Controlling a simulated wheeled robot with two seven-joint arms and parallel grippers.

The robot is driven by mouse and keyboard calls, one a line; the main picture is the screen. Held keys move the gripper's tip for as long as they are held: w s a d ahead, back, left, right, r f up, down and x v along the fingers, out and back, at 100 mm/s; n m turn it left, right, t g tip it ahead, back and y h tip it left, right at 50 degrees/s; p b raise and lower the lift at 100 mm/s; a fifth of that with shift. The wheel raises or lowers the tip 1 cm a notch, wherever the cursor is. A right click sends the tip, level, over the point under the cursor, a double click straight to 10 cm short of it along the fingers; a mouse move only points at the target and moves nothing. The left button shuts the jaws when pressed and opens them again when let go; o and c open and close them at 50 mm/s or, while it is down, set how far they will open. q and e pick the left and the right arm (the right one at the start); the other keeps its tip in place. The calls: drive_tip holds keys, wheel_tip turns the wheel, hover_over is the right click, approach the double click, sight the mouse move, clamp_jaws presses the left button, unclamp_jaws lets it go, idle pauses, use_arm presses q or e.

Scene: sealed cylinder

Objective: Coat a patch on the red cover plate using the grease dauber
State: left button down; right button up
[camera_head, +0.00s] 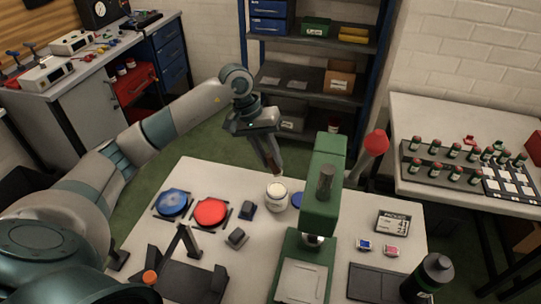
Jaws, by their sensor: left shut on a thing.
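The red cover plate (210,212) lies flat on a dark square base on the white table, beside a blue round one (173,203). My left gripper (264,143) is above the table's back edge, pointing down, and is shut on the slim grease dauber (274,165). The dauber's lower end is just above a white open jar (277,200) with pale contents; whether it touches them is hard to tell. A blue disc (297,200), perhaps the jar's lid, lies right of the jar, partly hidden by the green press. My right gripper is not in view.
A tall green press (326,200) stands right of the jar, with a red-knobbed lever (376,142). Small dark blocks (237,238) and a dark stand (182,280) are in front of the plates. A dark bottle (428,278) stands at the front right.

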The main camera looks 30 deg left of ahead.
sight(270, 166)
use_arm(q)
drive_tip(key=shift+f, duration=0.6)
wheel_tip(270, 166, down, 2)
drive_tip(key=shift+f, duration=1.15)
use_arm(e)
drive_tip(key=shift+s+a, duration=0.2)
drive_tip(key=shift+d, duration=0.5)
use_arm(q)
drive_tip(key=shift+f, duration=0.15)
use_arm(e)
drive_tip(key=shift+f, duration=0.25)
use_arm(q)
drive_tip(key=shift+f+b, duration=0.15)
drive_tip(key=shift+b, duration=0.3)
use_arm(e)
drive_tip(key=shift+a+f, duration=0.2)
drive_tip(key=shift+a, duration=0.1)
use_arm(q)
drive_tip(key=shift+f+b, duration=0.35)
drive_tip(key=shift+b, duration=0.05)
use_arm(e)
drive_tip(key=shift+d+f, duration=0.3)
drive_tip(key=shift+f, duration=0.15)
